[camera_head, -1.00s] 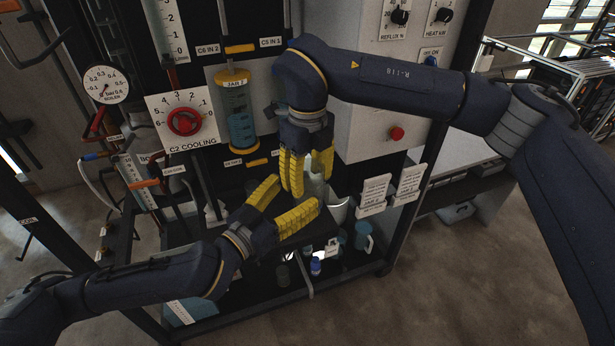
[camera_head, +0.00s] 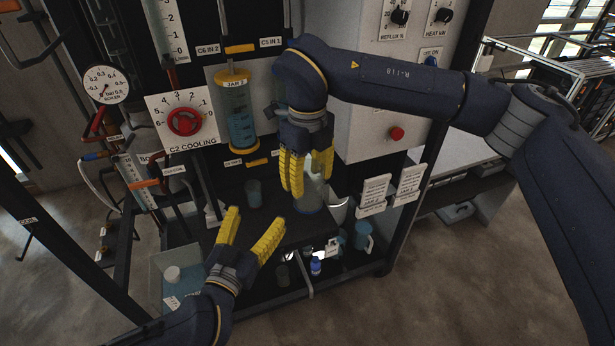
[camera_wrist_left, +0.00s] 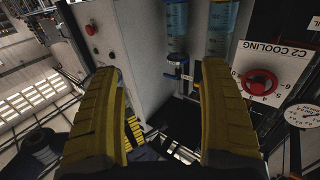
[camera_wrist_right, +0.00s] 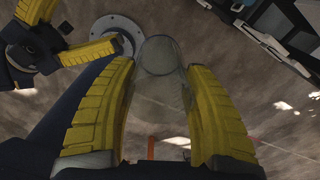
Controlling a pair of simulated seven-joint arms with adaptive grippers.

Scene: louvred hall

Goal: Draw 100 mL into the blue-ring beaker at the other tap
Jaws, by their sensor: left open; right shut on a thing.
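My right gripper (camera_head: 306,182) points down and is shut on a clear glass vessel (camera_head: 311,199), low over or on the dark shelf. The vessel shows between the yellow fingers in the right wrist view (camera_wrist_right: 160,85); I cannot make out a blue ring on it. My left gripper (camera_head: 250,228) is open and empty, in front of the shelf. A small dark-blue-tinted beaker (camera_head: 254,192) stands on the shelf behind it; its ring colour is unclear. Jar 2 (camera_head: 237,115) holds blue liquid. My right arm hides most of the neighbouring jar; two jars show in the left wrist view (camera_wrist_left: 220,28).
The C2 cooling dial (camera_head: 184,121) has a red knob. A gauge (camera_head: 105,85) is at the left. Two label cards (camera_head: 375,190) hang on the right. A blue-capped bottle (camera_head: 316,266) and a jug (camera_head: 362,236) stand below the shelf.

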